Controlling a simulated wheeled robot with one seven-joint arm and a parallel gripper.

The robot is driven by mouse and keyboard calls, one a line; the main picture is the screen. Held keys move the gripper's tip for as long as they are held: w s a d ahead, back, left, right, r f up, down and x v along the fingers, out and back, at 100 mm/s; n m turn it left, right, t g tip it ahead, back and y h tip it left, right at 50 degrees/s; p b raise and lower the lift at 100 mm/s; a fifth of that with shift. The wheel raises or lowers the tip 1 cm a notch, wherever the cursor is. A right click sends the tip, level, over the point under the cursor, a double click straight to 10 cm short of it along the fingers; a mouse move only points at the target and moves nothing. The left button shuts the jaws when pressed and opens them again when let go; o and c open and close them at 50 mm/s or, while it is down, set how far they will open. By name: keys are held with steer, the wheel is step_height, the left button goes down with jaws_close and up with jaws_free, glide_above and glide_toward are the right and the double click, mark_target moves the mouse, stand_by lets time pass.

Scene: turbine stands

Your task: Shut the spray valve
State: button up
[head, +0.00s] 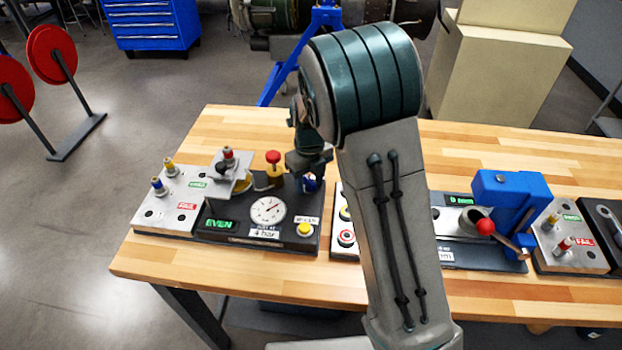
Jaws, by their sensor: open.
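A dark station (225,240) with a round gauge (268,210) stands on the left of the bench. It has a green display reading "EVEN" (219,224), a label that seems to read "4 bar", and a yellow button (305,230). A red-topped knob on a yellow body (273,162) stands at its back. A small blue part (312,185) shows at the back right, just under my gripper. I cannot tell which part is the spray valve. My gripper (308,172) is open, pointing down right of the red knob; my arm partly hides it, and its fingertips are hard to make out.
A pale plate with capped pegs (172,212) stands left of the station. A panel with round buttons (345,225) is partly behind my arm. Right of it are a blue press with a red-balled lever (505,205) and another peg plate (570,245). The bench's front strip (240,275) is clear.

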mark_target(310, 181)
steer(key=shift+r, duration=0.15)
step_height(310, 181, up, 5)
steer(key=p, duration=0.4)
stand_by(0.4)
steer(key=shift+d, duration=0.1)
steer(key=s+d+r+n+t+y+b, duration=0.15)
steer(key=s+d+r+n, duration=0.45)
steer(key=s+r+n, duration=0.6)
steer(key=s+d+n+t, duration=0.1)
steer(key=s+d+n, duration=0.1)
steer(key=s+n, duration=0.4)
steer(key=s+d+n+t+h, duration=0.1)
steer(key=s+d+n, duration=0.1)
steer(key=s+n, duration=0.4)
steer(key=n+b, duration=0.1)
steer(key=n, duration=0.4)
steer(key=shift+d+r+n, duration=0.35)
steer(key=shift+r+n, duration=0.05)
